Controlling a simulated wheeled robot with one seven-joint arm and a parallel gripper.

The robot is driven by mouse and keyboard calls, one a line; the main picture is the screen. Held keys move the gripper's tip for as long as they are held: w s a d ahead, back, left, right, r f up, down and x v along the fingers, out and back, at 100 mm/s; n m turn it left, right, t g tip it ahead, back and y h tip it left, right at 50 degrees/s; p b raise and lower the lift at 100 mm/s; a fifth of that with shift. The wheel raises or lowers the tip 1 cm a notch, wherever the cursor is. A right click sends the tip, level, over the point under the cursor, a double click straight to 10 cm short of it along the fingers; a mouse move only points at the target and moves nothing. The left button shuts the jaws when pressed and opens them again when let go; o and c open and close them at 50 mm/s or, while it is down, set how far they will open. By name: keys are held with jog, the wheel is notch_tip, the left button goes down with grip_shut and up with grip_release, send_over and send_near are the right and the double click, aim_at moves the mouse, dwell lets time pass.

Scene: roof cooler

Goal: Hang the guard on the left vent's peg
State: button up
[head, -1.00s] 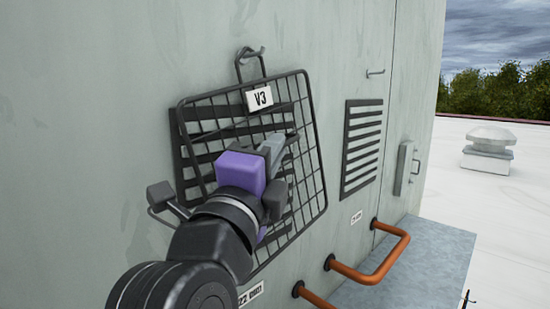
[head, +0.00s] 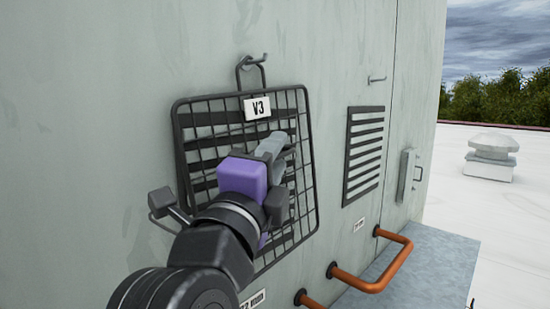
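The guard (head: 310,180), a dark wire grid with a white V3 tag and a loop at its top, stands nearly level in front of the left vent (head: 200,157). The left vent's slats show dark through the mesh. The left vent's peg (head: 264,58) is a small hook on the wall above. The guard's loop (head: 240,72) overlaps the peg's base in the head view; I cannot tell whether it is around the peg. My gripper (head: 280,145) is at the guard's middle right and seems shut on it; the fingertips are partly hidden.
To the right are a second louvred vent (head: 363,155) with an empty peg (head: 377,79) above it, and a grey handle box (head: 407,175). Orange pipes (head: 375,280) stick out low from the wall. Open roof lies at the far right.

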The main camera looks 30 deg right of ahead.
jog(key=shift+f, duration=0.1)
dwell(0.3)
jog(key=b+v, duration=0.3)
jog(key=v, duration=0.4)
jog(key=shift+s+a, duration=0.3)
jog(key=shift+f, duration=0.1)
